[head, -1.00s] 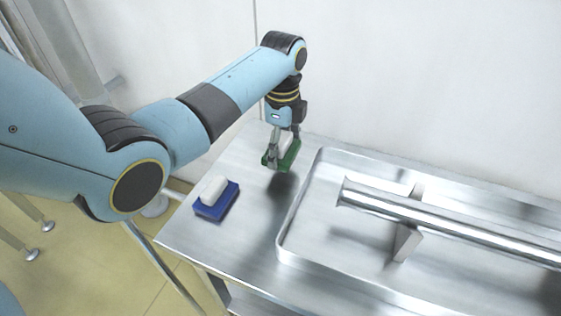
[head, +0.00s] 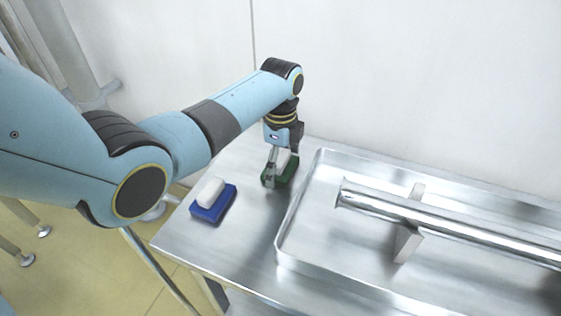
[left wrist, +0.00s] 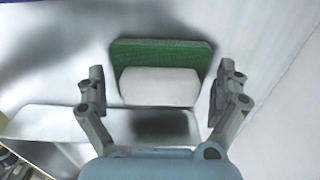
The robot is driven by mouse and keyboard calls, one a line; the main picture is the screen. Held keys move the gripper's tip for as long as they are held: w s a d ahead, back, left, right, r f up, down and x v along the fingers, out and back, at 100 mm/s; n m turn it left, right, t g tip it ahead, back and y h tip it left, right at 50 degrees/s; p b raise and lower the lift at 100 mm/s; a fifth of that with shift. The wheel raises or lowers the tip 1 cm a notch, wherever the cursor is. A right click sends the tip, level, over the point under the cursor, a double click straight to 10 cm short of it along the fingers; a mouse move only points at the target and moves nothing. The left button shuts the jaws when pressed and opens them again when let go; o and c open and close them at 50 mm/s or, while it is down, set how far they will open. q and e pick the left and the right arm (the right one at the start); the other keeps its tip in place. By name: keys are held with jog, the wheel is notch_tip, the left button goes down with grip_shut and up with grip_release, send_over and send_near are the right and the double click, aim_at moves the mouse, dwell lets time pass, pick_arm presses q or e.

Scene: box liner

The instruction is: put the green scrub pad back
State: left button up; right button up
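The green scrub pad (head: 286,172), with a white block (left wrist: 158,87) on top, lies on the steel table between the blue pad and the tray. The pad also shows in the left wrist view (left wrist: 160,48). My left gripper (head: 281,172) points down over it. In the left wrist view its two fingers (left wrist: 162,76) stand apart on either side of the pad and block, with a visible gap on each side. My right gripper is in neither view.
A blue pad (head: 225,205) with a white block (head: 211,192) lies left on the table (head: 180,238), near its edge. A metal tray (head: 283,232) fills the right side, with a round bar (head: 450,223) above it. A wall stands behind.

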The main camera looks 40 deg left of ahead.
aim_at(281, 156)
pick_arm(q)
jog(key=shift+r, duration=0.1)
notch_tip(281, 156, up, 11)
jog(key=shift+w+f+p, duration=0.1)
jog(key=shift+p, duration=0.95)
jog(key=shift+r, duration=0.65)
